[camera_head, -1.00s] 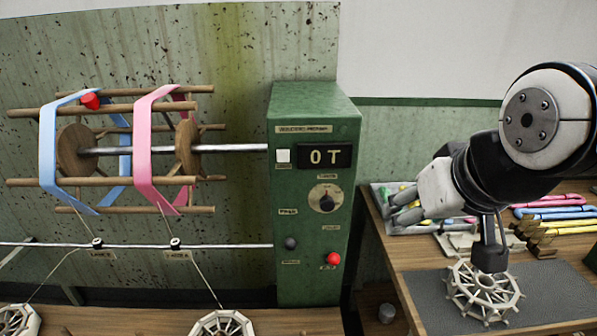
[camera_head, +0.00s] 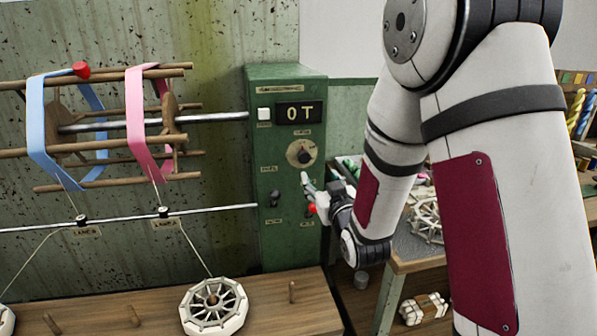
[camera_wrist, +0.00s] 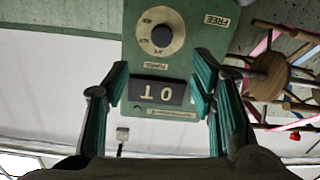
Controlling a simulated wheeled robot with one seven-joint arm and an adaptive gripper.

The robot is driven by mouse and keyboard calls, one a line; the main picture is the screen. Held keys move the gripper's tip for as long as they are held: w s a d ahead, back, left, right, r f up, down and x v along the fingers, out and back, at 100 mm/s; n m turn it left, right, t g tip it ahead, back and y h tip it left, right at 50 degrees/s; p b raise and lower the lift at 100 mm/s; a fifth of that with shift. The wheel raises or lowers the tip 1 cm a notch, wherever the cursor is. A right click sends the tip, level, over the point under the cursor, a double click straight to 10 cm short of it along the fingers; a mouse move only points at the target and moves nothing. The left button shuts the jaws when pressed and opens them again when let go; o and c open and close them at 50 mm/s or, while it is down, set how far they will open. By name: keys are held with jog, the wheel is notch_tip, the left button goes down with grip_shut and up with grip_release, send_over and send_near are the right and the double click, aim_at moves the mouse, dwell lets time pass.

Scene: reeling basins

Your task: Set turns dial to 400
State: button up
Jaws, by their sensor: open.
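The turns dial (camera_head: 300,153) is a round pale plate with a dark knob on the front of the green control box (camera_head: 284,240). In the wrist view the picture is upside down, with the dial (camera_wrist: 161,36) near the top and the display (camera_wrist: 158,92) between my fingers. My gripper (camera_head: 308,188) is open and empty, just below the dial in the head view. In the wrist view its teal fingers (camera_wrist: 160,80) stand wide apart, and the knob is clear beyond their tips. The dial's small markings are hard to read.
A white button (camera_head: 264,114) sits left of the display. A dark knob (camera_head: 275,198) and a red button (camera_head: 312,209), close by my gripper, are lower on the box. A reel with blue (camera_head: 42,130) and pink (camera_head: 139,120) bands stands left. A side table stands right, behind my arm.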

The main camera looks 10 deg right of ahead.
aim_at(305, 158)
jog(key=w, duration=1.3)
jog(key=shift+w+a+f, duration=0.2)
jog(key=shift+a, duration=0.15)
jog(key=c, duration=1.1)
